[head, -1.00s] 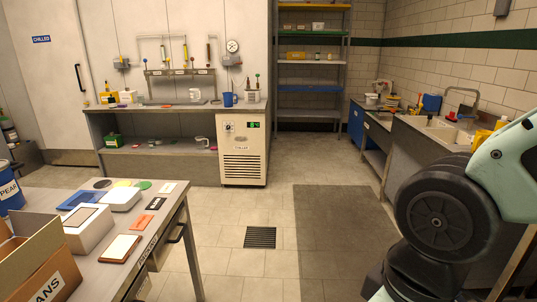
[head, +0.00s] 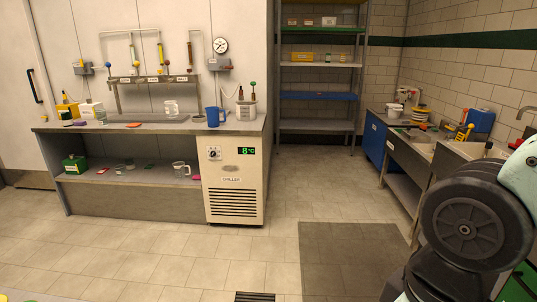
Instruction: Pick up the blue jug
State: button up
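A blue jug (head: 212,117) stands upright on the steel counter (head: 190,128), near its right end and left of a pale pot with utensils. It is across the room from me, with open floor between. My gripper is not in view; only part of my arm shows at the right edge. A larger blue container (head: 480,122) stands at the back of the sink bench on the right; I cannot tell exactly what it is.
A chiller (head: 234,180) is built in under the counter's right end. A clear glass vessel (head: 171,107) stands left of the jug. The utensil pot (head: 246,110) is close on its right. A shelf rack (head: 320,97) stands behind. The tiled floor ahead is clear, with a dark mat (head: 355,255).

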aim_at(213, 113)
jog(key=i+u, duration=0.15)
jog(key=i, duration=0.55)
jog(key=i+u, duration=0.15)
jog(key=i, duration=0.5)
jog(key=i+l+u, duration=0.2)
jog(key=i, duration=0.45)
jog(key=i+j+u, duration=0.2)
jog(key=i+u, duration=0.15)
jog(key=i, duration=0.35)
jog(key=i+u, duration=0.35)
jog(key=i, duration=0.35)
jog(key=i+j, duration=0.45)
jog(key=i+j+z, duration=0.15)
jog(key=i+j, duration=0.3)
jog(key=j, duration=0.2)
